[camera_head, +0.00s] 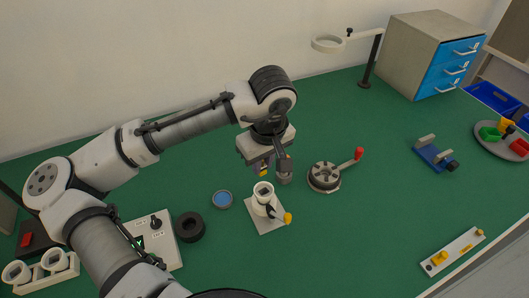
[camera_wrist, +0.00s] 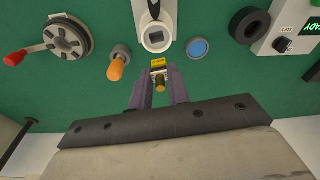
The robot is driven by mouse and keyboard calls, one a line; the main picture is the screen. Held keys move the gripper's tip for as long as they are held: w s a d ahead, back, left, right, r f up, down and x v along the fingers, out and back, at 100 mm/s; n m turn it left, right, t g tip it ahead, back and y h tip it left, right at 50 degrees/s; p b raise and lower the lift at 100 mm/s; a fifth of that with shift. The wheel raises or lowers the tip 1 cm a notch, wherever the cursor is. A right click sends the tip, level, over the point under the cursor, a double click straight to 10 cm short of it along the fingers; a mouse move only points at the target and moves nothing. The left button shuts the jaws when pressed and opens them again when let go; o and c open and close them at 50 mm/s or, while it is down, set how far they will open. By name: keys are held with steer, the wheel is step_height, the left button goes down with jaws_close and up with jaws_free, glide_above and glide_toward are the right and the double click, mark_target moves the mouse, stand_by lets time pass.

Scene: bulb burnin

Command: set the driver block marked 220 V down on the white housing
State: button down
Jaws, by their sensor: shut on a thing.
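The driver block (camera_wrist: 158,64) shows a yellow face with dark marks too small to read. My gripper (camera_wrist: 158,88) is shut on it, with the block between the fingertips. In the head view the block (camera_head: 263,168) hangs below my gripper (camera_head: 272,166), partly hidden by it. The white housing (camera_head: 262,194) stands upright on a pale plate with a yellow knob, just below and in front of the gripper.
A round grey fixture (camera_head: 324,177) with a red-knobbed lever stands right of the housing. A blue disc (camera_head: 222,200) and black ring (camera_head: 189,227) lie left. An orange-topped grey piece (camera_wrist: 118,65) stands near the gripper.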

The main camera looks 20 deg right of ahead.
steer(key=shift+s+d+f, duration=0.1)
steer(key=shift+s, duration=0.25)
steer(key=b, duration=0.5)
glide_above(265, 185)
steer(key=s+a, duration=0.1)
steer(key=s, duration=0.1)
step_height(265, 185, down, 5)
steer(key=shift+r, duration=0.15)
steer(key=shift+f, duration=0.55)
steer(key=shift+f+b, duration=0.45)
steer(key=shift+f, duration=0.7)
stand_by(1.0)
steer(key=shift+r+p, duration=0.25)
steer(key=shift+p, duration=0.25)
stand_by(0.7)
steer(key=shift+f, duration=0.25)
stand_by(0.7)
steer(key=shift+r+p, duration=0.2)
steer(key=shift+p, duration=0.4)
stand_by(1.0)
